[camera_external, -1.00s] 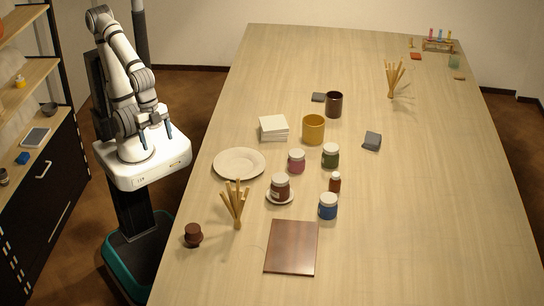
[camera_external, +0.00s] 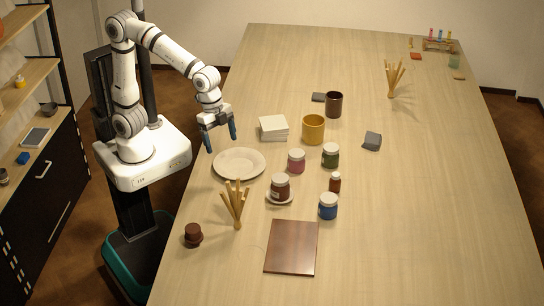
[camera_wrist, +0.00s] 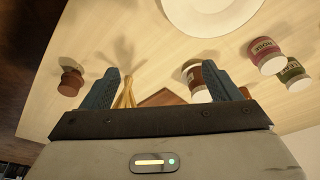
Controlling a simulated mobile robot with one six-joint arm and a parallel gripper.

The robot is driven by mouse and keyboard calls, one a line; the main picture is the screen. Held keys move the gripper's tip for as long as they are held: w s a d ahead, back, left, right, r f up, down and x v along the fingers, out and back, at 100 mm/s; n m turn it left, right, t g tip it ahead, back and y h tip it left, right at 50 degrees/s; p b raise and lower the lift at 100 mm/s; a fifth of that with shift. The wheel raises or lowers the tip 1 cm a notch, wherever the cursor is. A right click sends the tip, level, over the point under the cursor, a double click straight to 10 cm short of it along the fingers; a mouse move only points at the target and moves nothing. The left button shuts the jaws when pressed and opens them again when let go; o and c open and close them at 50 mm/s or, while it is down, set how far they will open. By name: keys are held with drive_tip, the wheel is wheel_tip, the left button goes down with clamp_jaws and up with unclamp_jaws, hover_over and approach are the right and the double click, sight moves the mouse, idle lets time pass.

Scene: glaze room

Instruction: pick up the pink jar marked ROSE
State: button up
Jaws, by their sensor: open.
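The pink jar (camera_external: 296,162) with a white lid stands upright on the table, right of the white plate and left of the green jar (camera_external: 330,156). In the wrist view the pink jar (camera_wrist: 266,56) shows at the right with its label reading ROSE. My gripper (camera_external: 221,142) is open and empty, above the table's left edge by the plate. It is well to the left of the pink jar and apart from it. In the wrist view my two blue fingers (camera_wrist: 166,90) stand wide apart.
A white plate (camera_external: 239,163) lies between my gripper and the pink jar. A brown jar (camera_external: 280,186) on a saucer is in front of the pink jar, a yellow mug (camera_external: 313,128) behind it. A blue jar (camera_external: 328,206) stands nearer the front. The table's right side is largely clear.

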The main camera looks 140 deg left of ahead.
drive_tip(key=w+a+f, duration=0.2)
drive_tip(key=w+a, duration=0.1)
drive_tip(key=a, duration=0.4)
drive_tip(key=w+a+f, duration=0.2)
drive_tip(key=w+a, duration=0.1)
drive_tip(key=a, duration=0.5)
drive_tip(key=n, duration=0.1)
hover_over(297, 153)
drive_tip(key=s, duration=0.3)
drive_tip(key=x, duration=0.3)
drive_tip(key=shift+s+d+f, duration=0.25)
drive_tip(key=shift+s+f, duration=0.05)
drive_tip(key=shift+a+f, duration=0.15)
drive_tip(key=shift+f, duration=0.1)
drive_tip(key=x, duration=0.3)
drive_tip(key=w+p+x, duration=0.1)
drive_tip(key=x, duration=0.2)
drive_tip(key=shift+w+p, duration=0.2)
drive_tip(key=shift+p, duration=0.1)
drive_tip(key=shift+w+f, duration=0.1)
drive_tip(key=shift+f, duration=0.35)
drive_tip(key=shift+c, duration=0.5)
drive_tip(key=c, duration=1)
drive_tip(key=shift+c, duration=0.5)
